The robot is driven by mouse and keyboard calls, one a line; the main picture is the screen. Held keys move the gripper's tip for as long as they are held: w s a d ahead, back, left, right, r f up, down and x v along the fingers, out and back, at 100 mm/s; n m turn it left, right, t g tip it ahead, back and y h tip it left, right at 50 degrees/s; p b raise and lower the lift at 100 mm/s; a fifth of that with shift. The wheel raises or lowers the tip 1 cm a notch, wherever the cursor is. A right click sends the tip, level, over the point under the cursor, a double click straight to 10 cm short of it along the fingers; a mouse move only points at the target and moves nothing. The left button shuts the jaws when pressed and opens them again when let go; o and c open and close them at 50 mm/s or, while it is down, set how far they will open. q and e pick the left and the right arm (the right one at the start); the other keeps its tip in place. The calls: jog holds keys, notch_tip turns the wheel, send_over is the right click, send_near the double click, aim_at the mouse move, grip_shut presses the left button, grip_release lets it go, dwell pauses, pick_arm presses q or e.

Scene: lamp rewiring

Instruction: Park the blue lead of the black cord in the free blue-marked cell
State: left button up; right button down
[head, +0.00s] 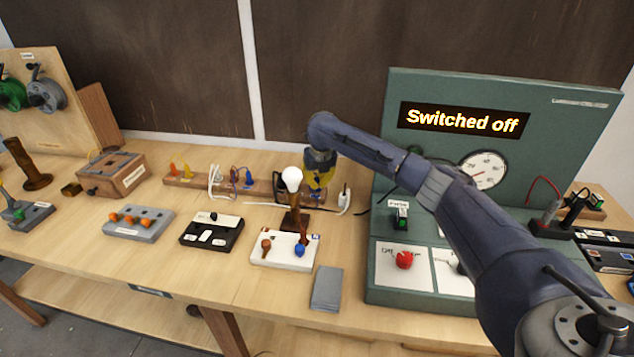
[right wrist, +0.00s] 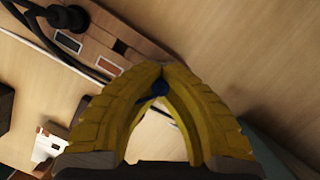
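My right gripper (head: 320,180) is over the right end of a wooden rack (head: 205,184) at the back of the table. In the right wrist view, its yellow fingers (right wrist: 158,78) close together around a small blue piece (right wrist: 155,92), which looks like the blue lead. The fingers largely hide it. Beside the fingers, the rack shows a blue-marked label (right wrist: 68,41), an orange-marked label (right wrist: 108,66) and a dark square opening (right wrist: 120,47). A black cord (right wrist: 35,42) runs along the rack's left side. I cannot tell whether the lead touches the rack. My left gripper is not in view.
A green panel (head: 545,105) reading "Switched off" rises at right. A white plug (head: 344,195) lies right of the rack.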

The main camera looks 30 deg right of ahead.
jog(key=shift+f, duration=0.35)
dwell(0.3)
jog(key=c, duration=1.5)
grip_release()
